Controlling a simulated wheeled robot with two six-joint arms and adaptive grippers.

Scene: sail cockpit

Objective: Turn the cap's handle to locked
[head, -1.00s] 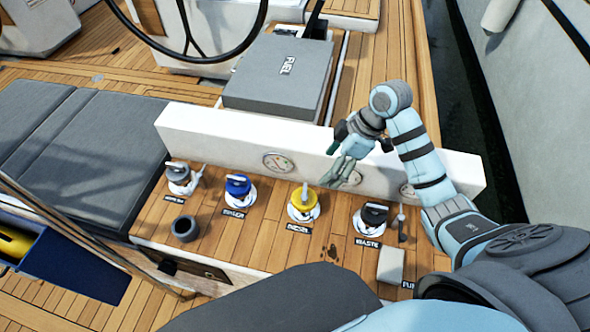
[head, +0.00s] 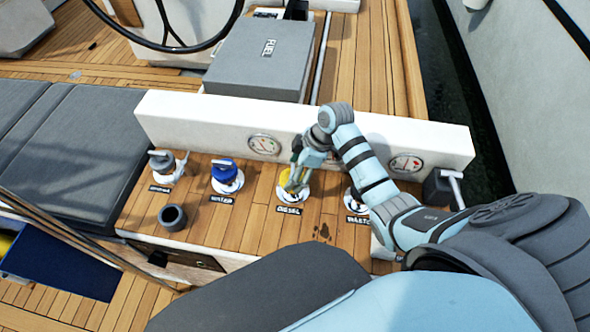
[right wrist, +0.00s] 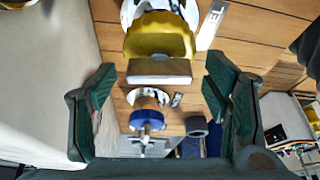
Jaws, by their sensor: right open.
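The yellow cap (right wrist: 158,38), on the deck behind the DIESEL label, has a flat light-grey handle (right wrist: 158,71) lying crosswise in the right wrist view. In the head view my gripper covers most of this cap. My right gripper (head: 296,184) is over it, pointing down. In the right wrist view its two dark green fingers (right wrist: 160,86) are spread apart, one on each side of the handle, with gaps showing. Nothing is held. Whether the fingertips are down at handle height is hard to tell. My left gripper is not in view.
A blue cap (head: 225,173) and a grey-topped cap (head: 161,162) stand to the left. The WASTE cap (head: 352,199) is partly behind my right arm. A white wall (head: 215,125) with gauges runs behind the caps. A dark round cup (head: 173,217) stands at front left.

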